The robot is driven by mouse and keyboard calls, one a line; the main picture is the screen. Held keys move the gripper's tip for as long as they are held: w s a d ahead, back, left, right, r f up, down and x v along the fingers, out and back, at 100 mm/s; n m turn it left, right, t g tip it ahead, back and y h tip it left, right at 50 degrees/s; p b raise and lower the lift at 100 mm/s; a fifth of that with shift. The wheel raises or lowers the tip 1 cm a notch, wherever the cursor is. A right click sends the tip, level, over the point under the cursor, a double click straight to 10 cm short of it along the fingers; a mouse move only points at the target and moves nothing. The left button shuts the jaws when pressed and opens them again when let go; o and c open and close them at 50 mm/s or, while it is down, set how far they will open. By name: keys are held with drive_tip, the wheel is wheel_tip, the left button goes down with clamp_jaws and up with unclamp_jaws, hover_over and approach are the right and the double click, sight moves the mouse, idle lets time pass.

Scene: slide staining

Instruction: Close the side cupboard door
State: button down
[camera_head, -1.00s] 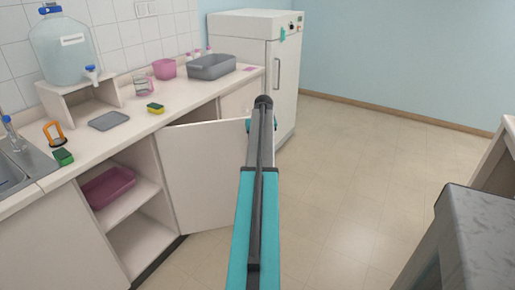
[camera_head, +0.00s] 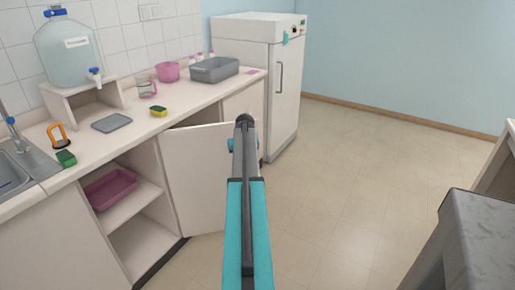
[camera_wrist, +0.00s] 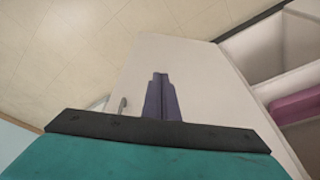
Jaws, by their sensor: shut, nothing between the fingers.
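The side cupboard door (camera_head: 195,178) stands open below the counter, swung out to the right of the open cupboard (camera_head: 125,208). In the wrist view the pale door panel (camera_wrist: 192,62) fills the middle, with a small grey handle (camera_wrist: 122,105) near its left edge. My gripper (camera_wrist: 160,78) is shut and empty, its dark fingers together in front of the door panel. I cannot tell whether the fingertips touch the door. In the head view my own arm hides the fingers and the door's outer edge.
A pink tub (camera_head: 112,188) lies on the cupboard's shelf. The counter (camera_head: 130,145) above holds a grey basin (camera_head: 214,70), a sponge (camera_head: 158,111) and a water jug (camera_head: 68,52). A white fridge-like cabinet (camera_head: 258,55) stands behind. The floor (camera_head: 345,190) to the right is clear.

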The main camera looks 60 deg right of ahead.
drive_tip(key=w+a+f+n+g+y, duration=0.1)
drive_tip(key=w+a+f, duration=0.3)
drive_tip(key=a+f, duration=0.45)
drive_tip(key=w+a+f+n+y, duration=0.1)
drive_tip(key=w+a+f, duration=0.45)
drive_tip(key=a, duration=0.65)
drive_tip(key=a+f+n+g, duration=0.1)
drive_tip(key=a+f, duration=0.3)
drive_tip(key=a, duration=0.3)
drive_tip(key=s+a+f+n+y, duration=0.1)
drive_tip(key=a+f, duration=0.3)
drive_tip(key=a, duration=0.3)
drive_tip(key=a+f+g, duration=0.1)
drive_tip(key=a+f, duration=0.2)
drive_tip(key=a, duration=0.4)
drive_tip(key=s+a+f+n, duration=0.1)
drive_tip(key=s+a+f, duration=0.15)
drive_tip(key=a, duration=0.25)
drive_tip(key=s+a+f+n, duration=0.1)
drive_tip(key=a+f, duration=0.2)
drive_tip(key=a, duration=0.2)
drive_tip(key=s+a+f+n+g, duration=0.2)
drive_tip(key=s+a+f, duration=0.1)
drive_tip(key=s+a, duration=0.7)
drive_tip(key=s+a+f+n+g, duration=0.1)
drive_tip(key=s+a+f+g, duration=0.1)
drive_tip(key=s+a, duration=0.9)
drive_tip(key=shift+s+a+f+n+g+h, duration=0.35)
drive_tip(key=shift+s+f, duration=0.3)
drive_tip(key=shift+f, duration=0.25)
